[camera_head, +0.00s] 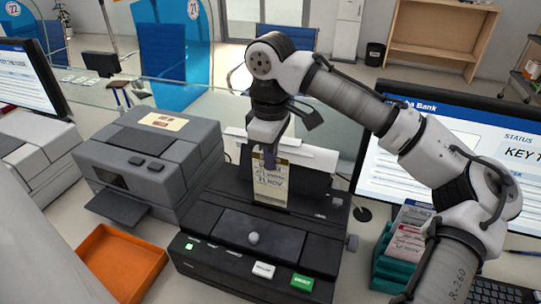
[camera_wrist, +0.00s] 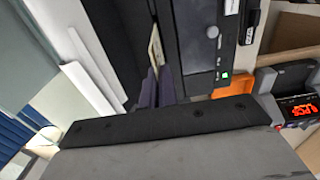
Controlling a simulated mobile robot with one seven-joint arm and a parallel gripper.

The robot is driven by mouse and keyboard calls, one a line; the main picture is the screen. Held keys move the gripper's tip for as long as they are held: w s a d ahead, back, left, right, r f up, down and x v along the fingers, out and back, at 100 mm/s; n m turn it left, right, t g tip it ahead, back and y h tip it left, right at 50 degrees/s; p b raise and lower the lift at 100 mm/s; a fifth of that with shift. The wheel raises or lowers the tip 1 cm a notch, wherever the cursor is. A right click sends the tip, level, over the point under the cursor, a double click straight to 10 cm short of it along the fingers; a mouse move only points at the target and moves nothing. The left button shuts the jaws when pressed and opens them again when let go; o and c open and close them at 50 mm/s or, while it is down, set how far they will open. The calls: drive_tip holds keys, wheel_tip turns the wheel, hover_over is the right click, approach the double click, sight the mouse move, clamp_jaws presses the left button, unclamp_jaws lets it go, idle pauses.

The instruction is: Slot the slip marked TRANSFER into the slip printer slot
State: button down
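The black slip printer (camera_head: 263,235) stands in the middle of the counter, with a dark raised panel and a white plate at its back. My gripper (camera_head: 268,160) points down over it, shut on a cream slip (camera_head: 271,185) with a yellowish band and dark print. The slip hangs about upright in front of the dark panel. I cannot read its marking surely, nor tell whether its lower edge is in the slot. In the wrist view, my gripper's fingers (camera_wrist: 158,88) are close together on the slip (camera_wrist: 155,47), seen nearly edge-on, beside the printer body (camera_wrist: 196,50).
A grey printer (camera_head: 150,160) stands at left, with an orange tray (camera_head: 122,262) in front of it. A teal holder (camera_head: 392,262) with several slips stands at right, before a monitor (camera_head: 385,175). A glass screen edges the counter's back.

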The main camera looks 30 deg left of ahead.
drive_tip(key=shift+f+b, duration=1.2)
drive_tip(key=shift+f, duration=1.7)
drive_tip(key=c, duration=1.6)
unclamp_jaws()
wheel_tip(320, 180, up, 7)
drive_tip(key=p, duration=0.7)
drive_tip(key=shift+f, duration=0.1)
